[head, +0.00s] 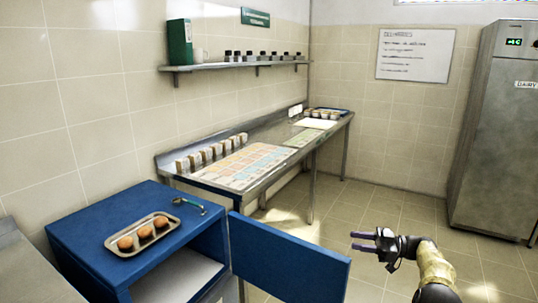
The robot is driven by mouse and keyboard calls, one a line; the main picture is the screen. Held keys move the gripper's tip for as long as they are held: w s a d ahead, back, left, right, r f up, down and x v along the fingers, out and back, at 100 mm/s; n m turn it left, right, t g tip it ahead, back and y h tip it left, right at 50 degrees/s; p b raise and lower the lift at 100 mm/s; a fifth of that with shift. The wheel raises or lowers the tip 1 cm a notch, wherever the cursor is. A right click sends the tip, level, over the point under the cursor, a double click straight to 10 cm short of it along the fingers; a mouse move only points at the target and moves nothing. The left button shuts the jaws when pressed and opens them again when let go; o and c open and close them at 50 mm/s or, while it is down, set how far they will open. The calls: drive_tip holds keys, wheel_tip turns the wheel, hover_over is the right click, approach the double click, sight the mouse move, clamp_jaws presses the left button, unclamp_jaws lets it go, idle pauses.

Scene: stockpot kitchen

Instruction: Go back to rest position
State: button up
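My gripper (354,241) is in the lower right of the head view, at the end of my arm, which reaches in from the bottom edge. Its two purple fingers point left with a gap between them. It is open, and nothing shows between the fingers. It appears in front of the tiled floor, just above and right of the far end of the blue cabinet door (290,262). I cannot tell how far apart the gripper and door are.
The blue cabinet (90,222) stands open at the lower left. A metal tray (165,221) with three brown round items and a green-handled utensil (190,205) lie on top. A steel counter (282,182) runs along the wall. A fridge (492,150) stands right. Floor (400,205) between is clear.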

drive_tip(key=w+a+r+m+t+h+b, duration=0.4)
drive_tip(key=w+a+m+t+h+b, duration=0.5)
drive_tip(key=t, duration=0.3)
drive_tip(key=s+a+f+m+g+h+b, duration=0.2)
drive_tip(key=s+f+m+g+h+b, duration=0.15)
drive_tip(key=s+f, duration=0.85)
drive_tip(key=s+a+f+m+g+h+b, duration=0.1)
drive_tip(key=s+f+m+g+h+b, duration=0.25)
drive_tip(key=s, duration=1.35)
drive_tip(key=s+a+f+m+g+h+b, duration=0.1)
drive_tip(key=s+a+f+g+h+b, duration=0.25)
drive_tip(key=s+f, duration=0.95)
wheel_tip(320, 180, up, 39)
drive_tip(key=s+d+g+p, duration=0.1)
drive_tip(key=s+g+p, duration=0.1)
drive_tip(key=p, duration=3.3)
drive_tip(key=shift+s+d+f+y+p, duration=0.2)
drive_tip(key=shift+s+d+y+p, duration=0.15)
drive_tip(key=shift+y+p, duration=0.1)
